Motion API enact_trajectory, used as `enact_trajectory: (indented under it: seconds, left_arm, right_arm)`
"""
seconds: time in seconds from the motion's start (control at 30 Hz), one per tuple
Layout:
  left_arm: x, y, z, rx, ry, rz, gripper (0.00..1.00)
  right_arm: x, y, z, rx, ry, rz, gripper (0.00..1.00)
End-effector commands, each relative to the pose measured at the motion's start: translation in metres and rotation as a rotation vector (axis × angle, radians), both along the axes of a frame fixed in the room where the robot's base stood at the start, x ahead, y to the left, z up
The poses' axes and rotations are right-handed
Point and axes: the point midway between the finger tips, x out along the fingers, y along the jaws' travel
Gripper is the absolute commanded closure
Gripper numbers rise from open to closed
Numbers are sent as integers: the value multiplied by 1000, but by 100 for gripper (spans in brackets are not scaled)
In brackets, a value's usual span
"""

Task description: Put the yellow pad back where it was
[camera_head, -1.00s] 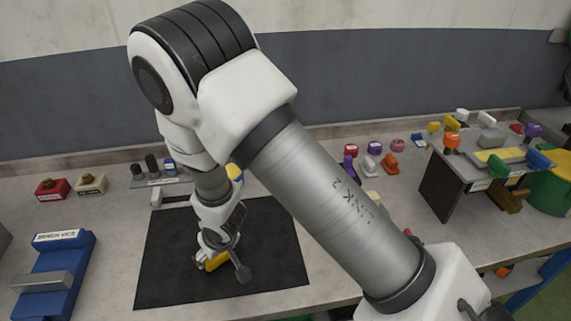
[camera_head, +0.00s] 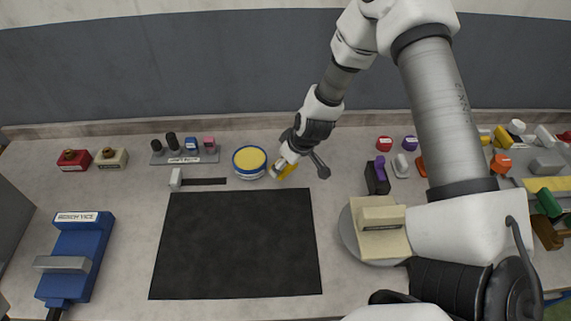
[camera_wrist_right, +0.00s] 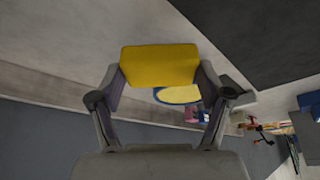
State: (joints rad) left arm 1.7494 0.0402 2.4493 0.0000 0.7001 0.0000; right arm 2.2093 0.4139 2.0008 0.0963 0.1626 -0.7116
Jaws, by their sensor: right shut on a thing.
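The yellow pad (camera_head: 287,171) is between the fingers of my right gripper (camera_head: 283,168), a little right of a round blue-rimmed tin with a yellow top (camera_head: 249,161). In the right wrist view the pad (camera_wrist_right: 160,65) spans between the two fingertips, and the right gripper (camera_wrist_right: 160,78) is shut on it. The tin (camera_wrist_right: 180,96) shows behind the pad, partly hidden by it. I cannot tell whether the pad touches the bench. My left gripper is not in view.
A bare black mat (camera_head: 236,245) lies in front. A slider (camera_head: 175,178) and a small rack (camera_head: 185,156) are left of the tin. A blue bench vice (camera_head: 76,255) stands left. A beige block (camera_head: 380,240) sits on a grey disc to the right, beneath my arm.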

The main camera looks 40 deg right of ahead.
Motion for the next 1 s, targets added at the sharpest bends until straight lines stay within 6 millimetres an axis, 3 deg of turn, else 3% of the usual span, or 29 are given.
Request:
enact_trajectory:
  seconds: [0.1, 0.2, 0.77, 0.8, 0.83, 1.0]
  left_arm:
    - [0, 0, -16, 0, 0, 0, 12]
    - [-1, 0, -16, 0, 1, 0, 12]
    - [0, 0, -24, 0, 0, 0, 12]
    - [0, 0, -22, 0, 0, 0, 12]
    - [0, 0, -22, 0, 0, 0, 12]
    - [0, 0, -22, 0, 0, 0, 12]
  right_arm:
    - [0, -1, -28, -1, 3, 2, 51]
    - [0, -1, -37, -1, 1, 2, 51]
    - [0, 0, -46, 0, -1, 1, 51]
    - [1, 0, -44, 0, -1, 1, 9]
    - [1, 0, -44, 0, -1, 1, 0]
    - [0, 0, -44, 0, -1, 1, 0]
